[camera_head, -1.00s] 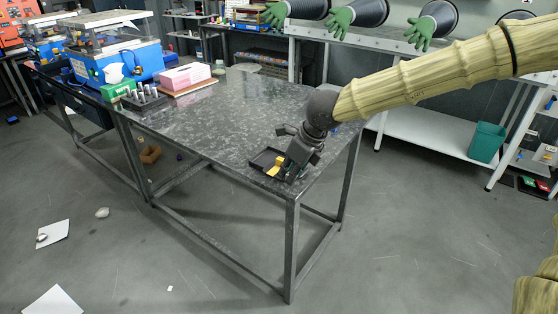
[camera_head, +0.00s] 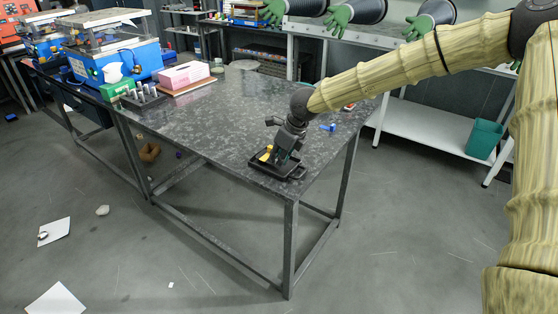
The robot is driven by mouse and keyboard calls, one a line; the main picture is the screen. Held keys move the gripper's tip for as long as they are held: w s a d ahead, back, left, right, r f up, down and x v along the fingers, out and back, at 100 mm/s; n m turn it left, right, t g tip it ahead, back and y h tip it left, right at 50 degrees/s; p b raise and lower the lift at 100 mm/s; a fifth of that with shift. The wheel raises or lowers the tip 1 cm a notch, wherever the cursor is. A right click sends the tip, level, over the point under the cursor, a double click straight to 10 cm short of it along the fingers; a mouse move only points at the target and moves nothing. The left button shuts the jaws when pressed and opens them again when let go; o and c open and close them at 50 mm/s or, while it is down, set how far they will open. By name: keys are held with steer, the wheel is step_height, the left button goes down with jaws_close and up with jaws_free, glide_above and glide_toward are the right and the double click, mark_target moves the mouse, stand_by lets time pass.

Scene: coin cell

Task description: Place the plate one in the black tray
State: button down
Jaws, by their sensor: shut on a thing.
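The black tray (camera_head: 290,174) lies on the dark speckled table near its front right corner. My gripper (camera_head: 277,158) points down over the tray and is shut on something. A small yellow piece (camera_head: 266,155) shows at the gripper's left side, over the tray; I cannot tell whether it is the plate or part of the gripper. The held thing is mostly hidden by the fingers. I cannot tell whether it touches the tray floor.
A small blue object (camera_head: 328,127) lies on the table right of my gripper. A pink box (camera_head: 184,74), a black rack (camera_head: 143,98) and a green box (camera_head: 117,88) stand at the table's far left. The middle of the table (camera_head: 220,115) is clear.

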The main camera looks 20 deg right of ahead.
steer(key=shift+f, duration=0.8)
steer(key=shift+f, duration=0.1)
steer(key=c, duration=1.7)
jaws_free()
steer(key=b+v, duration=0.1)
steer(key=v, duration=1.1)
